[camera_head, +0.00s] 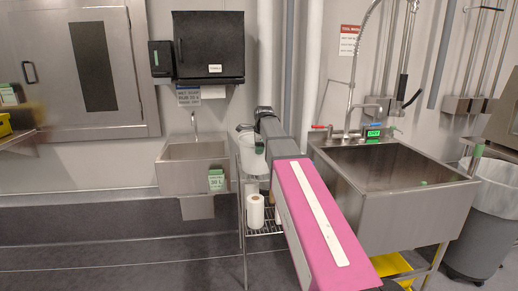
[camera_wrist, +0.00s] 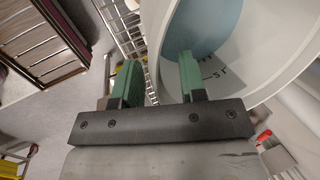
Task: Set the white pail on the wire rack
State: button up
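The white pail (camera_head: 247,159) shows in the head view beside the end of my arm, at the upper part of the wire rack (camera_head: 265,233). I cannot tell whether its bottom touches a shelf. In the wrist view the pail (camera_wrist: 268,62) fills the upper right, with a bluish inside and dark marks. My gripper (camera_wrist: 158,80) is open, with green fingertips. One finger is in front of the pail's inside and the other is outside its rim, with a gap between them. Wire rack bars (camera_wrist: 122,28) show below and left of the pail.
A paper towel roll (camera_head: 255,211) stands on the rack's lower shelf. A small sink (camera_head: 195,168) is left of the rack and a large steel sink (camera_head: 395,180) is right. A grey bin (camera_head: 482,235) stands far right. The floor at left is clear.

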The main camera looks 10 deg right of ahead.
jog(key=a+v, duration=0.1)
jog(key=v, duration=1.1)
jog(key=s+d+f+n+g, duration=0.1)
jog(key=s+f+n, duration=0.35)
jog(key=f, duration=0.75)
jog(key=s+f+n+g, duration=0.1)
jog(key=s+f+n, duration=0.35)
jog(key=f, duration=0.75)
jog(key=s+f+n+g, duration=0.1)
jog(key=s+f+n, duration=0.9)
jog(key=s+f, duration=0.7)
notch_tip(320, 180, down, 2)
jog(key=shift+d+f+h, duration=0.2)
jog(key=shift+d+h, duration=0.1)
jog(key=shift+h, duration=0.1)
